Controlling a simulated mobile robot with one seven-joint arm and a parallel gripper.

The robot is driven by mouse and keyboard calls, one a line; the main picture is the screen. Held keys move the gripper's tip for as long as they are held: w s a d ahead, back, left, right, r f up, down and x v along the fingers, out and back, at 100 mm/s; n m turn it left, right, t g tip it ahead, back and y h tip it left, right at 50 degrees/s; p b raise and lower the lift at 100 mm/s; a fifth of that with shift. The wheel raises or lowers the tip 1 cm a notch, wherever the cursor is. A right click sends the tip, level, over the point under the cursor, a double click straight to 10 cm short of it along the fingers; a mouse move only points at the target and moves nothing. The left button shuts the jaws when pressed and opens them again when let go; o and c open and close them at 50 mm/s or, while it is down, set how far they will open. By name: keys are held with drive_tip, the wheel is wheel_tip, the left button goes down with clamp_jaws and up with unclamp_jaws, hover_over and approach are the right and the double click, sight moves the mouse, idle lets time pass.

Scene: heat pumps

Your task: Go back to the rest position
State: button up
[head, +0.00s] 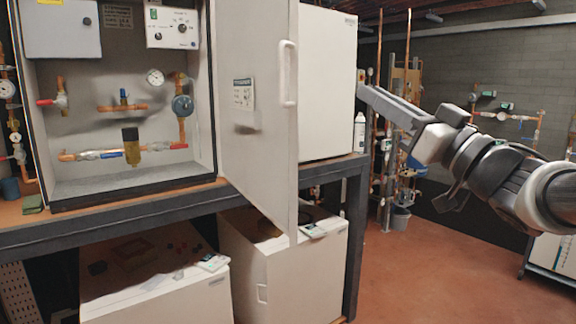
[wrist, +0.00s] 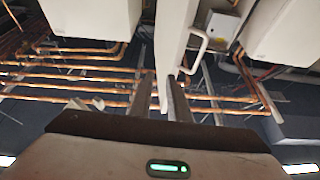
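My gripper (wrist: 162,85) shows in the wrist view with its two dark fingers apart and nothing held between them. Behind the gap are the lower edge of a white door and copper pipes, at a distance. In the head view my arm reaches in from the right edge, raised over the floor, its far end right of the white cabinet. The cabinet door (head: 258,110) stands wide open, with its white handle (head: 288,72) on the outer edge. The handle also shows in the wrist view (wrist: 196,52), right of the fingers and apart from them.
The open heat pump cabinet (head: 110,185) holds gauges, valves and pipes, and stands on a dark-framed bench (head: 130,212). A closed white unit (head: 328,80) is beside it. White boxes (head: 285,260) stand below. The red floor (head: 430,270) on the right is clear.

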drive_tip(key=w+d+f+m+h+p, duration=0.1)
drive_tip(key=d+f+m+h, duration=0.1)
drive_tip(key=d+m+h, duration=0.3)
drive_tip(key=w+d+f+m+h, duration=0.1)
drive_tip(key=d+f+m+h, duration=0.15)
drive_tip(key=h, duration=0.45)
drive_tip(key=s+f+m+g+h, duration=0.2)
drive_tip(key=s+f+g+h, duration=0.15)
drive_tip(key=f, duration=0.55)
drive_tip(key=s+a+f+n+g+y+p, duration=0.1)
drive_tip(key=s+a+f+g, duration=0.3)
drive_tip(key=s+f, duration=0.4)
drive_tip(key=s+a+f+n+g+y, duration=0.1)
drive_tip(key=s+a+f+g, duration=0.4)
drive_tip(key=s+f, duration=0.4)
drive_tip(key=shift+s+a+n+p, duration=0.35)
drive_tip(key=shift+s+a, duration=0.2)
drive_tip(key=shift+s, duration=0.25)
drive_tip(key=shift+g+y, duration=0.25)
